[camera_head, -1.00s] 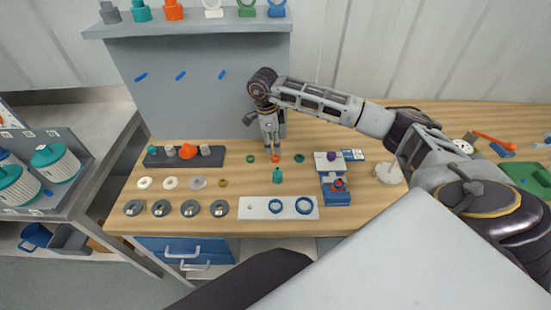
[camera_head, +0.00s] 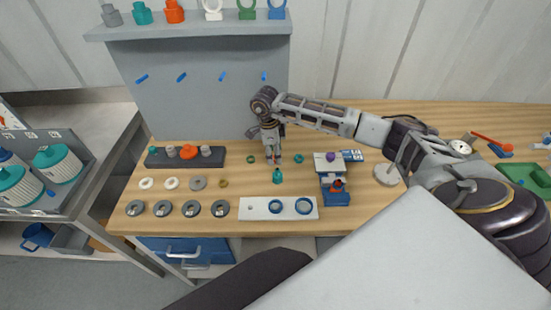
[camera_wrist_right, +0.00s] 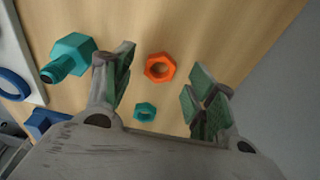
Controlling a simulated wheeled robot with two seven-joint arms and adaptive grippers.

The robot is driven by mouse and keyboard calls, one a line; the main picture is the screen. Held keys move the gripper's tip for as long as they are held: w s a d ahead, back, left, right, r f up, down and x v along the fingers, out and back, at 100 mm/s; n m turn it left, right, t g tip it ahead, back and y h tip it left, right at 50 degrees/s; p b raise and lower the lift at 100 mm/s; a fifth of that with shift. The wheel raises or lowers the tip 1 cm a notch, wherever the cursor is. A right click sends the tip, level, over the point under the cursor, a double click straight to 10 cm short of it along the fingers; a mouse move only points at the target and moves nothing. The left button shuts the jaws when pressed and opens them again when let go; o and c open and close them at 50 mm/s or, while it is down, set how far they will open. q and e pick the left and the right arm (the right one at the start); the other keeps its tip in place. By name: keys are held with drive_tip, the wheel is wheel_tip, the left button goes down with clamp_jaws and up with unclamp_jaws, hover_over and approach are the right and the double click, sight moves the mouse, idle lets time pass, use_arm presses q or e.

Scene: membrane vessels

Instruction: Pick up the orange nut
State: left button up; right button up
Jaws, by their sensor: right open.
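The orange nut (camera_wrist_right: 160,68), a hexagonal ring, lies flat on the wooden bench in the right wrist view. My right gripper (camera_wrist_right: 163,78) is open and empty above it, with one finger on each side of the nut in that view. The height left between fingertips and nut is hard to judge. In the head view my right gripper (camera_head: 272,160) points down at the bench and mostly hides the nut. My left gripper is not in view.
A small teal nut (camera_wrist_right: 145,112) lies close by in the wrist view. A white plate (camera_head: 260,213) with blue rings lies nearer. A blue fixture (camera_head: 335,196) stands to the right.

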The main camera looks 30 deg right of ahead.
drive_tip(key=shift+d+f, duration=0.1)
drive_tip(key=shift+f, duration=0.65)
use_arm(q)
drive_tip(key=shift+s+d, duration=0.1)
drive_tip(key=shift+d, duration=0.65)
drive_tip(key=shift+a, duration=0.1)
use_arm(e)
drive_tip(key=c, duration=0.5)
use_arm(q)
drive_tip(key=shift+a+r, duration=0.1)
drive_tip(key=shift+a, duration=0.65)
use_arm(e)
drive_tip(key=c, duration=0.4)
